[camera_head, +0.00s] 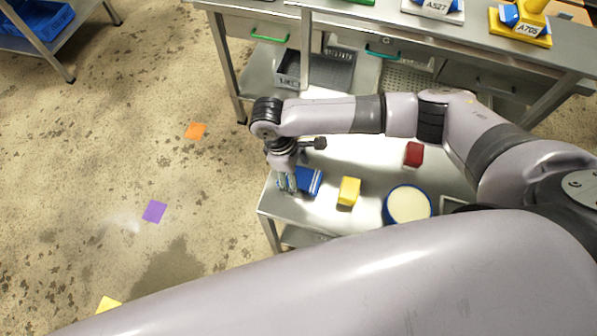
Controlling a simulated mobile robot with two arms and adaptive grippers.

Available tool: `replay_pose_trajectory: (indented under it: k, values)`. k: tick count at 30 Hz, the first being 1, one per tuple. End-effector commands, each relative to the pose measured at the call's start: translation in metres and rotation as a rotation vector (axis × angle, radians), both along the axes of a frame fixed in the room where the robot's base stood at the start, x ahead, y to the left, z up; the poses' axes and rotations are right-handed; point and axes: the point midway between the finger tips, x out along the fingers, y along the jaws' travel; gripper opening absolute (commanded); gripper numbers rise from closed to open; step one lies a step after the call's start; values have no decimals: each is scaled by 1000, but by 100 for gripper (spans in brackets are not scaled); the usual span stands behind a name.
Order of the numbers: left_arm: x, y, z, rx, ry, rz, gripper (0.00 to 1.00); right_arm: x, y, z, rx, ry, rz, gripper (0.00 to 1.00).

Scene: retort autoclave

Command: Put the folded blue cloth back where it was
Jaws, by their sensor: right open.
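The folded blue cloth (311,182) lies on the metal table (324,217), near its left end. My right gripper (287,184) points down at the left part of the cloth and is open. The fingers cover part of the cloth, and I cannot tell whether they touch it. My left gripper is not in view; a large pale link of my own fills the lower part of the view.
A yellow block (348,191), a red block (413,154) and a round cream-topped container (408,205) stand on the same table, right of the cloth. A workbench with drawers (262,28) runs behind, with a grey bin (289,70) below.

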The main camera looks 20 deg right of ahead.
Motion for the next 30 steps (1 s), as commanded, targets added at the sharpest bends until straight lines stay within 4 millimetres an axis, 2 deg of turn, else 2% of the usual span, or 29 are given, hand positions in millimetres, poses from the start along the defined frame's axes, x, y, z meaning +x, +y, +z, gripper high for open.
replay_pose_trajectory:
  k: [11, 14, 24, 30]
  values:
    - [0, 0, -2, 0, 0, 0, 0, 2, 2, 6, 1, -1, 0, 74]
    - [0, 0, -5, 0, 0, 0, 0, 4, 5, 18, 2, -3, 1, 74]
    - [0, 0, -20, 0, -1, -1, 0, 15, 21, 86, 3, -3, 1, 74]
    - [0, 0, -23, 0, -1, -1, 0, 19, 26, 110, 1, 0, 1, 74]
